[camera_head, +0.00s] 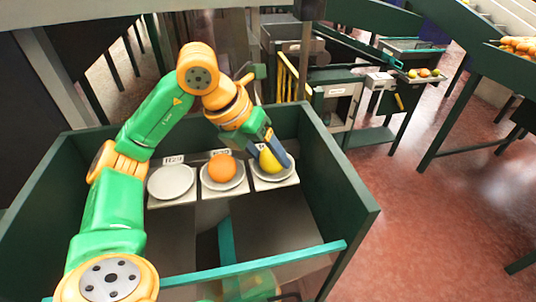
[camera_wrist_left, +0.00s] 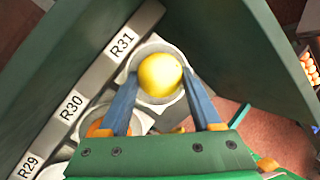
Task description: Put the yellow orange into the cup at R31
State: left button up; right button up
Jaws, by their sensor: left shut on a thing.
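The yellow orange (camera_head: 270,161) is at the white cup at R31 (camera_head: 262,178), the right one of the row. In the left wrist view the yellow orange (camera_wrist_left: 160,75) lies within the outline of the R31 cup (camera_wrist_left: 172,99), beside the R31 label (camera_wrist_left: 122,42). My left gripper (camera_head: 274,156) reaches down over this cup, its blue fingers (camera_wrist_left: 160,78) shut on the yellow orange from both sides. Whether the fruit touches the cup's bottom cannot be told. My right gripper is not in view.
The R30 cup (camera_head: 237,184) beside it holds a deeper-coloured orange (camera_head: 222,168). The R29 cup (camera_head: 171,182) at the left is empty. Tall dark green walls (camera_head: 335,175) enclose the row, and a teal bar (camera_head: 300,252) crosses the front.

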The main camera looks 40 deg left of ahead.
pick_arm(q)
jog(key=o, duration=1.1)
jog(key=shift+w+f, duration=0.1)
jog(key=shift+d, duration=0.1)
jog(key=shift+r, duration=0.3)
jog(key=p+v, duration=0.1)
jog(key=v, duration=0.6)
jog(key=shift+r, duration=0.1)
